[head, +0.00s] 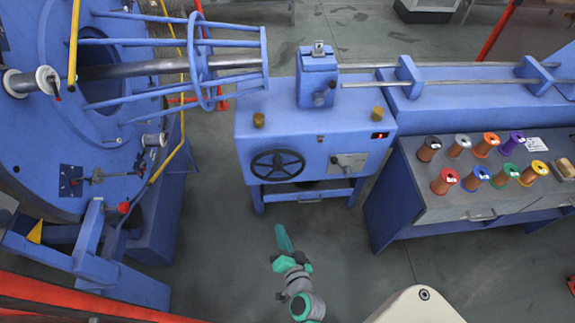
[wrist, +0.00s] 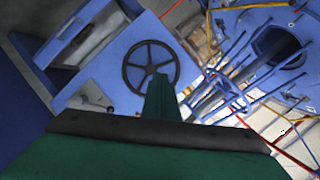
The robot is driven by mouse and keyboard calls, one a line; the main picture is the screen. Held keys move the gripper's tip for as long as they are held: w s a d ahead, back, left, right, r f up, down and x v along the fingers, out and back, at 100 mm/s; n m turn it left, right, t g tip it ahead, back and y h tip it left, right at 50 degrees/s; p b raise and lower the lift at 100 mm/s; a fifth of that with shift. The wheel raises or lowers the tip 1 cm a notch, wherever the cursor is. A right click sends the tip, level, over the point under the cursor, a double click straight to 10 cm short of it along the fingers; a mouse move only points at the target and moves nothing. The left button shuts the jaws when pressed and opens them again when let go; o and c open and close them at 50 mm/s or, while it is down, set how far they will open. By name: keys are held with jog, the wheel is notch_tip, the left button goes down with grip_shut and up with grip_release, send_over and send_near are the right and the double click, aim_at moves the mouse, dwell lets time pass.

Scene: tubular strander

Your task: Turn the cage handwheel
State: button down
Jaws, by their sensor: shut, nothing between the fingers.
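A black spoked handwheel (head: 277,166) is on the front face of a blue machine box (head: 315,125) in the middle of the head view. The handwheel (wrist: 151,67) also shows in the wrist view, just beyond the fingers, which cover a little of its lower rim. My gripper (head: 281,232), green, is below and in front of the handwheel in the head view, apart from it. In the wrist view my gripper (wrist: 160,95) is shut, with nothing held.
A blue cage of rods (head: 195,60) and a large blue drum stand at the left. A bench (head: 470,195) with several coloured spools is at the right. A small panel (head: 348,163) is right of the handwheel. Grey floor (head: 350,235) is clear in front of the box.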

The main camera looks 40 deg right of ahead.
jog(key=w+d+r+m+t, duration=0.1)
jog(key=w+d+r+m, duration=0.15)
jog(key=d, duration=0.55)
jog(key=w+d+r+m+t, duration=0.2)
jog(key=w+d+r, duration=0.2)
jog(key=d, duration=0.4)
jog(key=w+f, duration=0.1)
jog(key=w, duration=1)
jog(key=shift+a+f+h, duration=0.2)
jog(key=shift+f+h, duration=0.15)
jog(key=shift+h, duration=0.05)
jog(key=shift+w, duration=0.1)
jog(key=shift+n, duration=0.25)
